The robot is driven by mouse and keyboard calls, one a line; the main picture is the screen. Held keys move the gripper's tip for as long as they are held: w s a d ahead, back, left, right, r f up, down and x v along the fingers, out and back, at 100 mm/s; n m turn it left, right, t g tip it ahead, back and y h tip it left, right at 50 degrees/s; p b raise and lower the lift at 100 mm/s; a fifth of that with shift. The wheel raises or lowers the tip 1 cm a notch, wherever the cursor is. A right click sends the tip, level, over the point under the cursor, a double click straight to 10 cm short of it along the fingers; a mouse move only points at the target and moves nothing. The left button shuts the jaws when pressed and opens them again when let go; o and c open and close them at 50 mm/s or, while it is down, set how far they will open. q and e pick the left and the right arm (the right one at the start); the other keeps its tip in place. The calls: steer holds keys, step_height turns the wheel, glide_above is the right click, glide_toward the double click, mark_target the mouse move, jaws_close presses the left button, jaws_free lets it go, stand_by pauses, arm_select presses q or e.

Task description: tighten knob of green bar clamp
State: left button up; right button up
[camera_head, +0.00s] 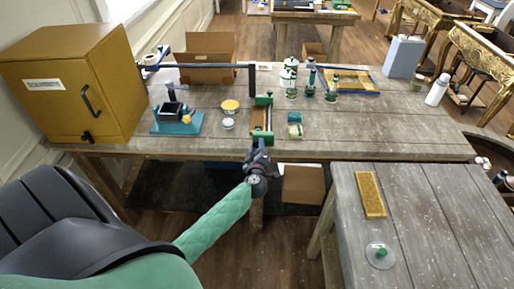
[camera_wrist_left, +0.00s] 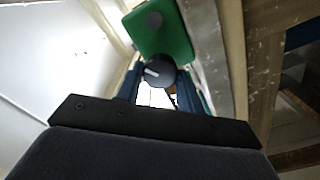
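The green bar clamp (camera_head: 263,101) is at the front edge of the wooden table, with green jaws above and a wooden piece beside its bar. In the left wrist view its green jaw (camera_wrist_left: 163,35) fills the top centre. Its round dark knob (camera_wrist_left: 157,72), with a pale mark, hangs below that jaw. My left gripper (camera_head: 260,164) is just under the table edge, below the clamp. In the wrist view its two blue fingers (camera_wrist_left: 157,88) stand apart, one on each side of the knob; firm contact does not show. My right gripper is out of view.
A yellow cabinet (camera_head: 75,85) stands at the table's left end. A blue vise (camera_head: 177,118), small tins (camera_head: 230,106) and green-white canisters (camera_head: 290,75) stand around the clamp. A second table (camera_head: 430,215) is at the right. A cardboard box (camera_head: 303,184) is under the main table.

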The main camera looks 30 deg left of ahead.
arm_select(q)
steer(key=o, duration=0.4)
steer(key=shift+d+f, duration=0.1)
steer(key=shift+f, duration=0.15)
steer(key=shift+c, duration=0.2)
steer(key=shift+o, duration=0.3)
steer(key=shift+r, duration=0.15)
steer(key=shift+s, duration=0.1)
steer(key=shift+s+d, duration=0.15)
steer(key=shift+s, duration=0.1)
steer(key=b+v, duration=0.3)
steer(key=v, duration=0.4)
